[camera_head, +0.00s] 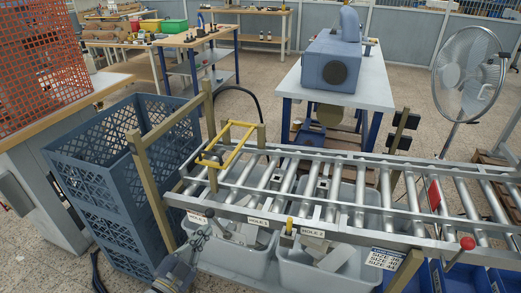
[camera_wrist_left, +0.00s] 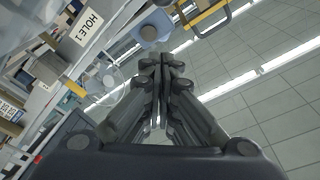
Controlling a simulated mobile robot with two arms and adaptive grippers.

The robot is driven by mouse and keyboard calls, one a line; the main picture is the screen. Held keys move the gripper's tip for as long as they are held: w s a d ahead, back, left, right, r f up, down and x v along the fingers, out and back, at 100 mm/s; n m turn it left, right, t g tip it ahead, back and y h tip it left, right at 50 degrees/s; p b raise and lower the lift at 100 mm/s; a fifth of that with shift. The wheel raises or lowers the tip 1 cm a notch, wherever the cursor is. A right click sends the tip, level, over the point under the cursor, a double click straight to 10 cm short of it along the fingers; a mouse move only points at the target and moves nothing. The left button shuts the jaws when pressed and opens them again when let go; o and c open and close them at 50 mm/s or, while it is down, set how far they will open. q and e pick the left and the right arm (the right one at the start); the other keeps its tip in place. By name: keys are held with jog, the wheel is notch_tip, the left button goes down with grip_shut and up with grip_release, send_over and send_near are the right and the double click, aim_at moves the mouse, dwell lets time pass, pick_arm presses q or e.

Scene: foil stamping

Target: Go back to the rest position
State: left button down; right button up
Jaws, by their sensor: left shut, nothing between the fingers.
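My left gripper (camera_head: 203,226) is low in the head view, in front of the roller conveyor's near rail, beside the grey bins. In the left wrist view its fingers (camera_wrist_left: 163,62) are together, with nothing between them. My right gripper is in neither view.
The roller conveyor (camera_head: 345,237) spans the right side, with a yellow frame (camera_head: 236,124) at its left end. Grey bins (camera_head: 258,262) stand under it. Stacked blue crates (camera_head: 88,205) stand at left. A blue machine (camera_head: 332,62) and a fan (camera_head: 468,75) are behind.

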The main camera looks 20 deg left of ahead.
pick_arm(q)
jog(key=s+d+f+n+g+y, duration=0.15)
jog(key=s+f+g, duration=0.3)
jog(key=f, duration=1.05)
jog(key=s+f+n+g+y, duration=0.1)
jog(key=s+f+n+g, duration=0.4)
jog(key=f, duration=1)
jog(key=s+d+f+g, duration=0.2)
jog(key=s+f, duration=0.4)
jog(key=s, duration=0.4)
jog(key=s+d+f+g, duration=0.2)
jog(key=s+f, duration=0.4)
jog(key=s, duration=0.5)
jog(key=s+d+f+g, duration=0.2)
jog(key=s+f+g, duration=0.2)
jog(key=s, duration=0.6)
notch_tip(320, 180, down, 2)
jog(key=shift+s+d, duration=0.15)
jog(key=shift+s, duration=0.05)
